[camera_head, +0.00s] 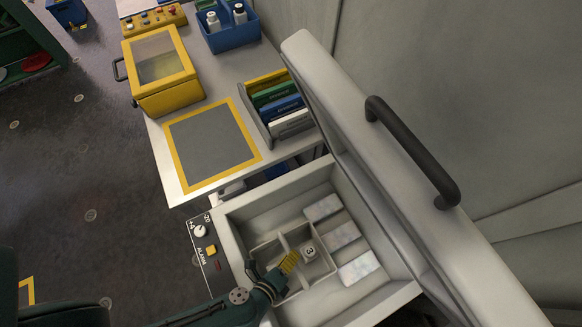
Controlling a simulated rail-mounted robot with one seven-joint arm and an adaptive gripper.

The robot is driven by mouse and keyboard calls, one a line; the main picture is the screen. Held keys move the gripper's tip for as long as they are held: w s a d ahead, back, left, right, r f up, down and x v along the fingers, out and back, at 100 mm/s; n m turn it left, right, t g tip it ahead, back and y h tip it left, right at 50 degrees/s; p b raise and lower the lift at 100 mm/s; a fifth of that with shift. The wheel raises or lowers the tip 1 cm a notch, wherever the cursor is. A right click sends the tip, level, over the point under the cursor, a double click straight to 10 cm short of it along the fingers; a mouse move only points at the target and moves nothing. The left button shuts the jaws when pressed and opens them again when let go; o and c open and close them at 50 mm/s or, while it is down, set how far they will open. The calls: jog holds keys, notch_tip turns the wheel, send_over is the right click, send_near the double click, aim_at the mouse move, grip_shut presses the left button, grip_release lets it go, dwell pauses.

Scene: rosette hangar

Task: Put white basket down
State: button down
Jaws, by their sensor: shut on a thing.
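The white basket (262,250) is a small divided tray. It sits low inside the open white chest (232,243), and I cannot tell whether it touches the chest floor. A small white item marked 3 (309,251) is in its right compartment. My gripper (289,262) reaches in from the lower left, its yellow-tipped fingers at the basket's near side. It is shut on the basket; the exact grip point is partly hidden by the fingers.
Several pale flat packs (341,236) lie right of the basket. The raised lid (352,150) with a black handle stands along the right. A control panel (206,250) is on the chest's left. The table behind has a clear yellow-framed grey mat (210,143), a yellow box (162,75) and binders (283,103).

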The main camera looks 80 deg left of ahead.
jog(key=shift+w+f, duration=0.1)
jog(key=shift+f, duration=0.1)
jog(key=c, duration=1.5)
grip_release()
jog(key=shift+f, duration=0.15)
jog(key=o, duration=0.3)
jog(key=shift+s+d+r, duration=0.25)
jog(key=shift+d+r, duration=0.05)
jog(key=shift+d, duration=0.1)
jog(key=b+v, duration=0.2)
jog(key=v, duration=0.2)
jog(key=shift+s+d+r, duration=0.15)
jog(key=v, duration=0.6)
jog(key=shift+s+r, duration=0.25)
jog(key=shift+r, duration=0.05)
